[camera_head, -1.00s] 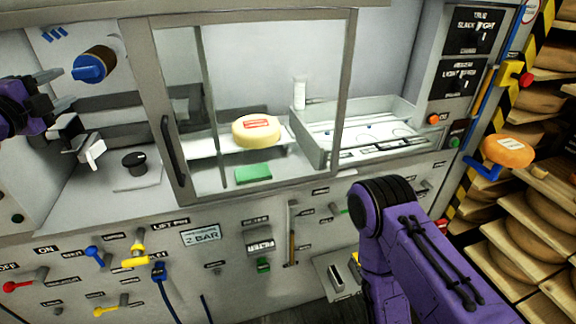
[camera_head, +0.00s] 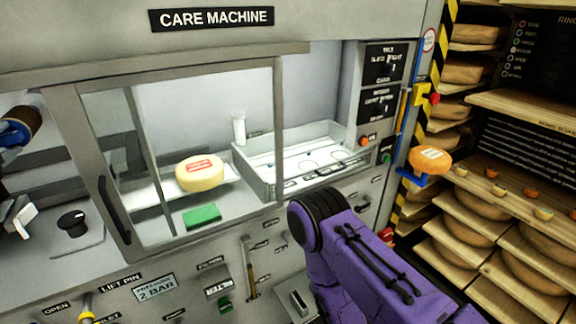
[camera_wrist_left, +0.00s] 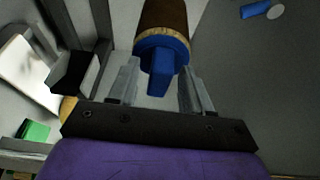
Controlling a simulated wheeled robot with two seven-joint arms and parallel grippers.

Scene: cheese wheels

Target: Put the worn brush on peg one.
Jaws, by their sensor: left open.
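A brown cylindrical brush (camera_head: 22,122) with a blue end is at the left edge of the head view, partly cut off. In the left wrist view, the brush (camera_wrist_left: 165,22) shows ahead, with its blue stub pointing toward me. My left gripper (camera_wrist_left: 155,88) is open there, its two grey fingers on either side of the stub; contact is not clear. It is almost wholly outside the head view. My right arm (camera_head: 350,250) is in front of the machine, but its gripper is out of view. I cannot make out which peg is peg one.
A sliding window frame (camera_head: 112,215) stands right of the brush. Behind it are a pale cheese wheel (camera_head: 200,174) and a green block (camera_head: 202,216). A white tray (camera_head: 268,190) lies right. An orange cheese (camera_head: 430,159) and shelves (camera_head: 470,240) are far right. A black knob (camera_head: 72,223) rises from the counter.

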